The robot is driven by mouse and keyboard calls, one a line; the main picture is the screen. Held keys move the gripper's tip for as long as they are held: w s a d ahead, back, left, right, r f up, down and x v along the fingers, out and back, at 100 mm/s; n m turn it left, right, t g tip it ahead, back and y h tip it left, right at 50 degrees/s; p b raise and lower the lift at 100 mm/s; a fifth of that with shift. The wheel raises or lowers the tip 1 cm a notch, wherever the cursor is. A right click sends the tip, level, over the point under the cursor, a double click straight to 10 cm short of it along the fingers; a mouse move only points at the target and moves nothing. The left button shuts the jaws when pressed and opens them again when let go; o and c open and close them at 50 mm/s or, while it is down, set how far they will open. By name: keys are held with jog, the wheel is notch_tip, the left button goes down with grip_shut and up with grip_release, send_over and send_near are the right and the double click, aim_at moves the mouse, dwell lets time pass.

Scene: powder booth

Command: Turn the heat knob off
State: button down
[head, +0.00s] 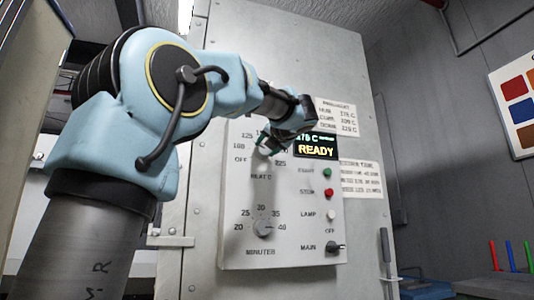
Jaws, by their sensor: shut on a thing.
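The heat knob (264,150) is the upper dial on the control panel (240,210) in the head view. Its scale shows OFF at the lower left and temperature numbers around it. My gripper (266,143) reaches in from the upper right and is shut on the heat knob. The gripper and wrist hide part of the dial, and I cannot tell where the knob's pointer stands. The display (316,147) beside it reads READY in yellow, with a temperature above it partly covered by my wrist.
Below the heat knob is the minutes knob (263,227). To the right are a green start button (327,172), a red stop button (329,192), a white lamp (331,214) and the main switch (335,247). Paper notes (360,180) are fixed beside the panel.

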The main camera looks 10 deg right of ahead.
jog(key=n+b, duration=0.1)
jog(key=n, duration=0.1)
jog(key=n+b, duration=0.2)
jog(key=n, duration=0.1)
jog(key=shift+f+n, duration=0.25)
jog(key=shift+n, duration=0.05)
jog(key=shift+a+r+n+b, duration=0.1)
jog(key=shift+n+b, duration=1.3)
jog(key=shift+n, duration=1.2)
jog(key=shift+c, duration=1.4)
grip_release()
jog(key=shift+r, duration=0.1)
jog(key=shift+s, duration=0.1)
jog(key=s+d+b, duration=0.1)
jog(key=s, duration=0.9)
jog(key=shift+s+d, duration=0.2)
jog(key=shift+s, duration=0.1)
